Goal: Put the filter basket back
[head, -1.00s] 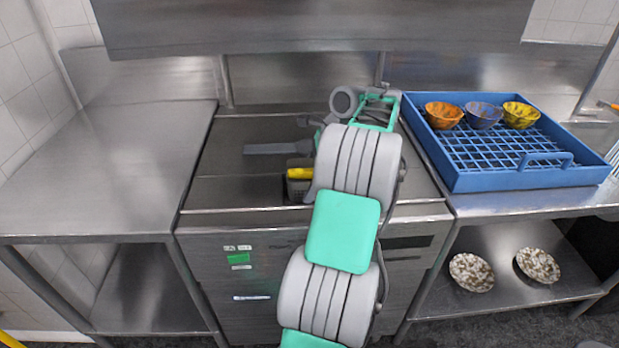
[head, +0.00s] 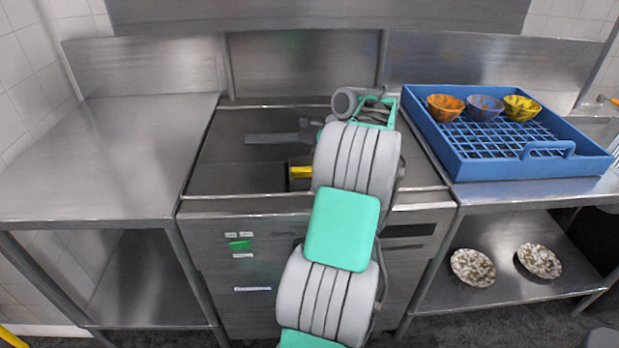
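The filter basket (head: 301,172) shows only as a yellow handle part, just left of my arm. It sits at a dark opening in the steel dishwasher's wash bed (head: 230,175), near its front edge. The basket's grey body is hardly visible, and its right side is hidden behind my arm. My gripper is hidden behind my own arm links, so I cannot see its fingers or whether they touch the basket. A dark grey flat bar (head: 272,139) lies across the bed behind the basket.
The raised steel hood (head: 310,15) hangs above. A bare steel table (head: 110,150) is at left. At right, a blue rack (head: 530,172) holds orange, blue and yellow bowls. Two speckled plates (head: 472,267) (head: 539,260) lie on the shelf below.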

